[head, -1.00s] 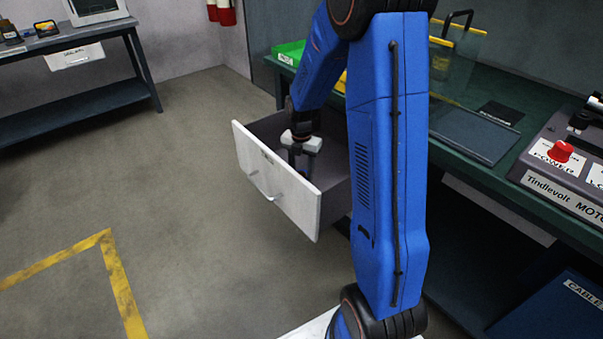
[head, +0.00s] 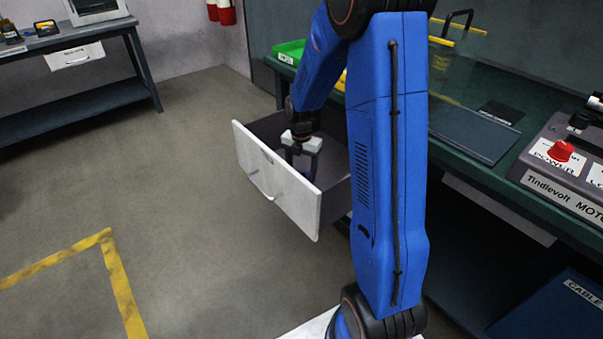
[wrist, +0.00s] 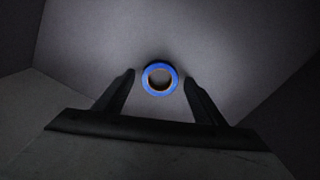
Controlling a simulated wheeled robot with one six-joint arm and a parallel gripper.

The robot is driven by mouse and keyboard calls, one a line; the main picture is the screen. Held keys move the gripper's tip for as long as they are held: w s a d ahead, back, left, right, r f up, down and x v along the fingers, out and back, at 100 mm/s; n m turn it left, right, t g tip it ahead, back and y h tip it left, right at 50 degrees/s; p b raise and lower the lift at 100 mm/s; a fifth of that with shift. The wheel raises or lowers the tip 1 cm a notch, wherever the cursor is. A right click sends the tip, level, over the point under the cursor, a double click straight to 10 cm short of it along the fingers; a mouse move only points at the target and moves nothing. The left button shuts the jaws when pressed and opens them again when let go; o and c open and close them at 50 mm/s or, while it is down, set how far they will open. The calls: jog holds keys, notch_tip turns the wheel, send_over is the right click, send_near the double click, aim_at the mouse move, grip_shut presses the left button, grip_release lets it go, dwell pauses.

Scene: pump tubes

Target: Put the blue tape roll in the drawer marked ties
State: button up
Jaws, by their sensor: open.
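The blue tape roll (wrist: 147,89) shows in the wrist view as a blue ring with a brown inner core. It appears to lie on the grey floor of the open drawer (head: 290,195), between my fingertips, with a gap on each side. In the head view the roll is hidden. My gripper (head: 303,164) points down inside the drawer, behind its white front; it also shows in the wrist view (wrist: 160,78). Its fingers are apart and hold nothing. The small label on the drawer front is too small to read.
The drawer sticks out from under a green workbench (head: 480,168) with a green bin (head: 290,50) and a motor tester with a red knob (head: 562,150). Another bench (head: 60,42) stands far left. The floor at left is clear, with yellow tape lines (head: 120,285).

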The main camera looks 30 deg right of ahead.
notch_tip(320, 180, up, 11)
jog(key=s+a+r+m+t, duration=0.1)
jog(key=s+a+r+m, duration=0.1)
jog(key=s+r+m, duration=0.2)
jog(key=s+a+r+m+t, duration=0.1)
jog(key=s+a+r+m, duration=0.2)
jog(key=s+r+m, duration=0.2)
jog(key=s+a+r+m+t, duration=0.1)
jog(key=s+a+r+m, duration=0.2)
jog(key=s+m, duration=0.6)
jog(key=shift+s+r, duration=0.2)
jog(key=shift+s, duration=0.6)
jog(key=shift+s+r, duration=0.25)
jog(key=shift+s, duration=0.6)
jog(key=shift+s+r, duration=0.2)
jog(key=shift+s, duration=0.6)
jog(key=s+a+m+t, duration=0.1)
jog(key=s+m, duration=0.6)
jog(key=s, duration=0.1)
jog(key=shift+s+a+f+t, duration=0.25)
jog(key=shift+s+f+t, duration=0.05)
jog(key=shift+s+t, duration=0.1)
